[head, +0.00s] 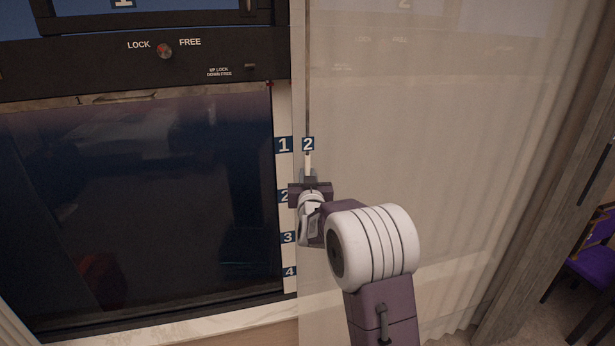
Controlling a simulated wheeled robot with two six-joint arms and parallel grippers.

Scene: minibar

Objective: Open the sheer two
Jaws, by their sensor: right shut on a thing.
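The sheer two (450,150) is a pale, see-through curtain hanging over the right half of the head view. Near its left edge hangs a thin rod or wand with a blue label "2" (308,144). My right gripper (309,180) is shut on the wand just below that label. The wand's lower part is hidden behind the gripper and my right arm. My left gripper is not in view.
A purple chair (595,265) stands at far right.

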